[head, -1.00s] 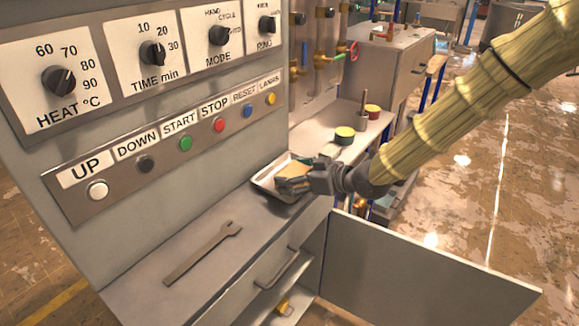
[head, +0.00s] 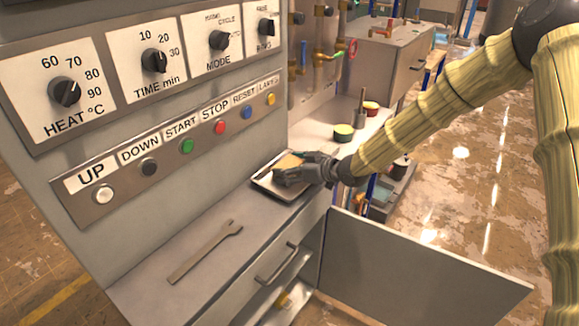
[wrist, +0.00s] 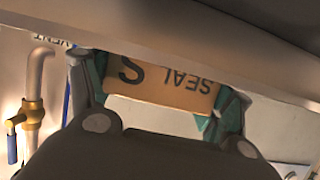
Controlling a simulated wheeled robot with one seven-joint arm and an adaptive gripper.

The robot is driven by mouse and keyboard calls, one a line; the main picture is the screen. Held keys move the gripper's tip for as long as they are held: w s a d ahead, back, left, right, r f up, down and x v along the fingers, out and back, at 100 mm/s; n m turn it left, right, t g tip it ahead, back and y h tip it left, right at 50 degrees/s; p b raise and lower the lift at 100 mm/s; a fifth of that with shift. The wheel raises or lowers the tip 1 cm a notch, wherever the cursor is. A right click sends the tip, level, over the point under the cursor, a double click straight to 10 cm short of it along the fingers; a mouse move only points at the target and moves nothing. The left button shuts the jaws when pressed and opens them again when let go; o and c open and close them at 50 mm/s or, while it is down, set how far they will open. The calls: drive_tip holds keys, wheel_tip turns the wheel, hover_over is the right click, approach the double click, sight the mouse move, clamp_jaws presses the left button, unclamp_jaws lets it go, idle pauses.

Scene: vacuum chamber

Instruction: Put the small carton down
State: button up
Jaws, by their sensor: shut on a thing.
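The small carton is tan, and its face reads "SEALS" upside down in the wrist view (wrist: 172,88). In the head view the carton (head: 289,161) shows partly behind my fingers, over a shallow metal tray (head: 265,187) on the machine's ledge. My gripper (head: 291,173) is shut on the carton, with teal-padded fingers on both sides of it in the wrist view. The carton's underside is hidden, so I cannot tell whether it touches the tray.
A flat metal wrench (head: 205,252) lies on the ledge (head: 165,245), with bare room around it. The control panel (head: 170,160) rises behind the ledge. An open cabinet door (head: 420,270) juts out below.

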drive_tip(key=shift+f, duration=0.25)
drive_tip(key=o, duration=1)
drive_tip(key=shift+o, duration=0.2)
drive_tip(key=shift+r, duration=0.1)
